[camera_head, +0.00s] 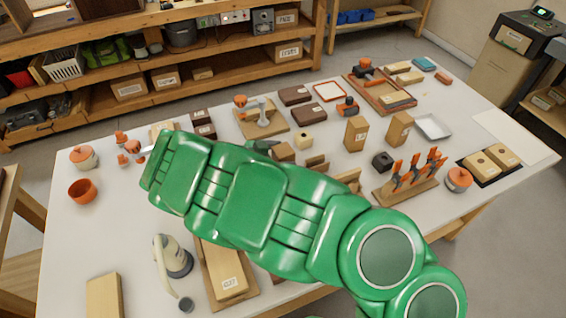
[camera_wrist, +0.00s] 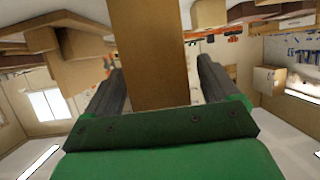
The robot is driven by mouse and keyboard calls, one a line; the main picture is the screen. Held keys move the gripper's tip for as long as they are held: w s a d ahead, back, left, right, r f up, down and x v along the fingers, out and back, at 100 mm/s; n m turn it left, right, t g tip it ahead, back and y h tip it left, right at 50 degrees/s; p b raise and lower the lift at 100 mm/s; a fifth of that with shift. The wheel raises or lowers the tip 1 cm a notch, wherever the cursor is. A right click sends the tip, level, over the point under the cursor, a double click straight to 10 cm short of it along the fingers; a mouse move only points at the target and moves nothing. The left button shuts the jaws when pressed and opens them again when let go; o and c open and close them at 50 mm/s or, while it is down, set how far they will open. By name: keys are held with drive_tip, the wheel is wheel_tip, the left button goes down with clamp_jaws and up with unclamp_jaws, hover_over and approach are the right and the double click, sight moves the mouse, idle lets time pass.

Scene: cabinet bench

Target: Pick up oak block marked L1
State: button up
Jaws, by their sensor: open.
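In the wrist view, my gripper (camera_wrist: 158,85) is open, with one dark finger on each side of a plain brown wooden block (camera_wrist: 150,50). Gaps show between the block and the fingers. No mark is readable on it, so I cannot tell if it is L1. In the head view my green arm crosses the bench, and a small dark green part, possibly my gripper (camera_head: 262,146), shows above it beside a brown block (camera_head: 284,153), partly hidden by the arm. Upright oak-coloured blocks (camera_head: 356,134) and (camera_head: 400,128) stand to the right, with marks too small to read.
The white bench (camera_head: 110,235) is crowded. A rack with orange-handled tools (camera_head: 405,190), a dark cube (camera_head: 382,161) and a pale cube (camera_head: 303,141) stand nearby. Dark brown boxes (camera_head: 308,114) lie behind.

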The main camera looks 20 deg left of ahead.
drive_tip(key=shift+w+d+f, duration=0.2)
drive_tip(key=shift+w+d, duration=0.15)
drive_tip(key=c, duration=1.3)
